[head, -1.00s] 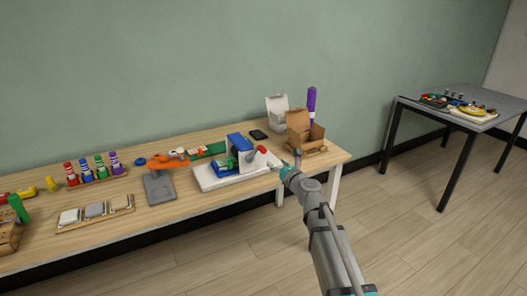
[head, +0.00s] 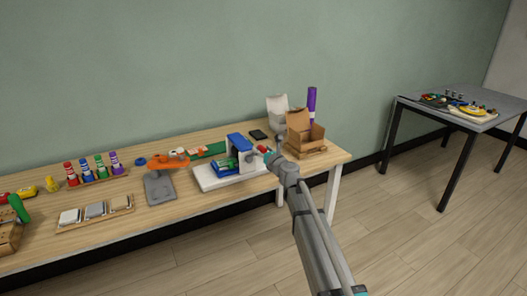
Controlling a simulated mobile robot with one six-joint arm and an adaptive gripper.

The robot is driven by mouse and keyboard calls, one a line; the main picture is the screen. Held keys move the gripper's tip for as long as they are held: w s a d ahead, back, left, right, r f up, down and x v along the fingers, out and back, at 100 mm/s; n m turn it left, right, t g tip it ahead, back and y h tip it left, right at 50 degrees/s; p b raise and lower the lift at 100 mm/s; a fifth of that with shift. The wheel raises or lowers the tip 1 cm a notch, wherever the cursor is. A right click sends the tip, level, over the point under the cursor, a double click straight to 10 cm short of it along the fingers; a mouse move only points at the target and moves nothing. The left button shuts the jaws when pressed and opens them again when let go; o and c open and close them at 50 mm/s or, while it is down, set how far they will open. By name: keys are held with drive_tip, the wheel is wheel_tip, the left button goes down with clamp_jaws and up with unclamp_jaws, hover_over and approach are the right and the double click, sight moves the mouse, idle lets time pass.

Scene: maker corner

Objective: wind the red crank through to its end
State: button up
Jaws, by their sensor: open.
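The red crank handle (head: 262,149) shows as a small red end at the right side of a blue and white device (head: 240,142) on a white base (head: 208,180). The device stands near the right end of the wooden table. My gripper (head: 269,155) is open, with its tips at or very near the red handle. From this view I cannot tell whether the fingers are around the handle or only beside it. My gripper and wrist hide part of the crank.
An open cardboard box (head: 303,141) stands close behind and right of my wrist, with a purple cylinder (head: 311,97) behind it. A white box (head: 277,103) and a dark phone-like item (head: 258,135) lie behind. An orange tool on a grey stand (head: 158,188) is to the left.

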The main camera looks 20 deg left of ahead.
drive_tip(key=shift+c, duration=0.3)
clamp_jaws()
drive_tip(key=shift+w+d, duration=0.1)
